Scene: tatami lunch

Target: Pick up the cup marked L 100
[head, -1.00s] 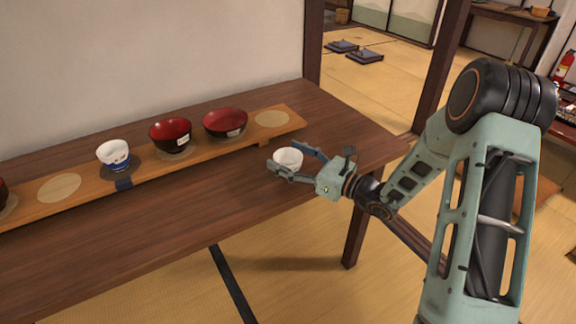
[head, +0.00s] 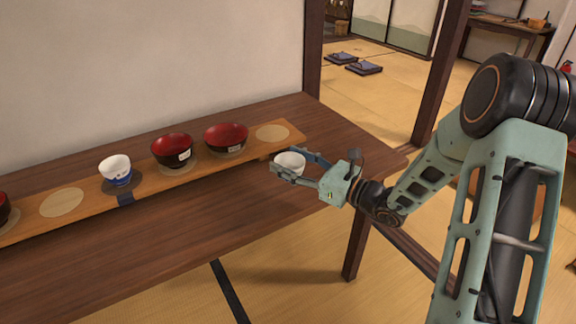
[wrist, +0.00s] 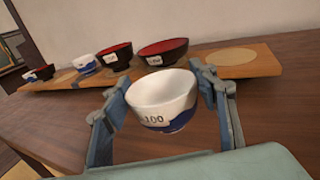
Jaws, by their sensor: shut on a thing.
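The white cup with a blue lower part (wrist: 163,100) is between my gripper's fingers in the wrist view. Its label shows "100"; any letter before it is not clear to me. The cup also shows in the head view (head: 290,161), near the right end of the table. My gripper (head: 290,166) is shut on the cup, one finger on each side. In the wrist view my gripper (wrist: 163,106) has both fingers against its sides. The cup is upright. I cannot tell for sure whether its base touches the table.
A long wooden board (head: 145,181) lies along the back of the dark table (head: 190,225). On it stand another blue-and-white cup (head: 116,169), two red-and-black bowls (head: 172,150) (head: 226,138) and empty round spots (head: 272,133). The table's front middle is clear.

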